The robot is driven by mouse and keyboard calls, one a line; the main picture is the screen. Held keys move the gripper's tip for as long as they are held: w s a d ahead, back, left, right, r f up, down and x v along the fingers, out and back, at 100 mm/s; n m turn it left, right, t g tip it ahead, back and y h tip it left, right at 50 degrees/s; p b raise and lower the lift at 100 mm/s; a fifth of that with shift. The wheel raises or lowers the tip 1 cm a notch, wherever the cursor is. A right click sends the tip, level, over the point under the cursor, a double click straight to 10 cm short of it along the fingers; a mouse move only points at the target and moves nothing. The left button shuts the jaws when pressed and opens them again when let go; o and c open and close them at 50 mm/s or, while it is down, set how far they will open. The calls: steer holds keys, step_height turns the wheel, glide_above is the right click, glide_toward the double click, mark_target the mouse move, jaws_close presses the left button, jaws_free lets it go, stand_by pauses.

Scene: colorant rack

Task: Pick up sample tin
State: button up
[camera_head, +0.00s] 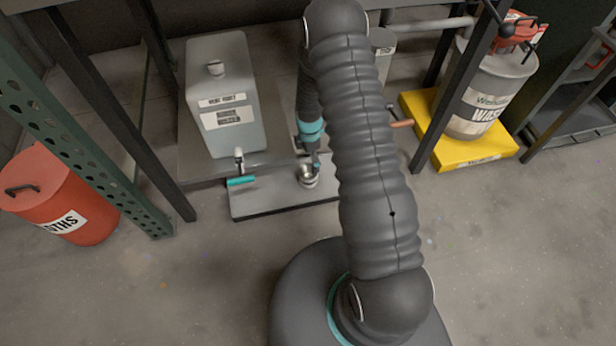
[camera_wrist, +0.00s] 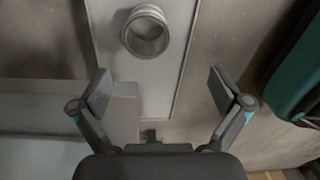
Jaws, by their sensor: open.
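The sample tin is a small round metal tin (camera_head: 308,181) standing on a flat grey tray (camera_head: 270,203) in the head view. In the wrist view the tin (camera_wrist: 147,32) stands near the top of the picture, ahead of the fingers, with its round rim and grey inside showing. My gripper (camera_wrist: 160,88) is open, with its two fingers spread wide and nothing between them. In the head view my gripper hangs close to the tin and is partly hidden by my arm. Whether a finger touches the tin cannot be told there; the wrist view shows them apart.
A grey metal container (camera_head: 222,95) with a teal-handled tap (camera_head: 240,181) stands left of the tin. Dark rack posts flank the spot. A red bin (camera_head: 62,195) is at the left. A waste drum (camera_head: 490,95) stands on a yellow base (camera_head: 450,150) at the right.

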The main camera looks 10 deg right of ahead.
steer(key=w+n, duration=0.1)
steer(key=n, duration=0.1)
glide_toward(308, 176)
steer(key=shift+n+t, duration=0.3)
steer(key=shift+n, duration=0.1)
steer(key=s+f, duration=0.1)
steer(key=f, duration=0.1)
steer(key=s+f, duration=0.1)
steer(key=f, duration=0.1)
steer(key=s+f, duration=0.1)
steer(key=f, duration=0.1)
steer(key=shift+a, duration=0.25)
steer(key=c, duration=1.1)
